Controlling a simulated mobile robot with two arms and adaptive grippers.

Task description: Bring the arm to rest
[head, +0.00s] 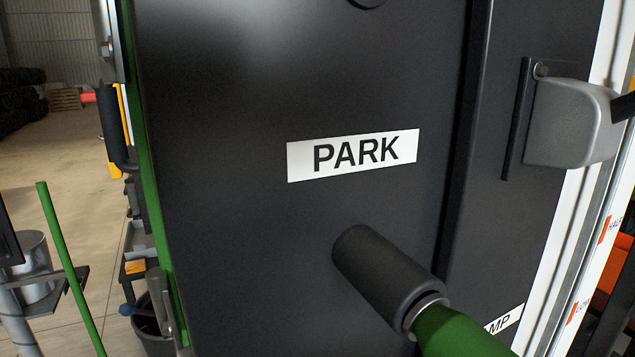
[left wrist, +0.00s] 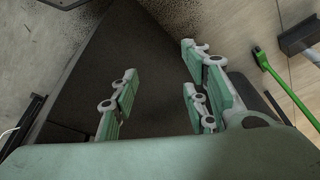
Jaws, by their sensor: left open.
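A white PARK label (head: 352,155) is on a dark panel (head: 260,260) in the head view. A green bar with a thick black cylindrical end (head: 385,275) comes in from the lower right, its end in front of the panel below the label. I cannot tell whether it touches the panel. My left gripper (left wrist: 160,75) shows only in the left wrist view. Its jointed fingers with green pads are spread apart, with nothing between them, above a dark surface. My right gripper is in neither view.
A grey housing (head: 575,122) sticks out at the right, beside a white post. A thin green pole (head: 70,270) and a metal cylinder stand at lower left. In the left wrist view, a green-handled tool (left wrist: 268,65) lies on the pale floor. Open floor shows far left.

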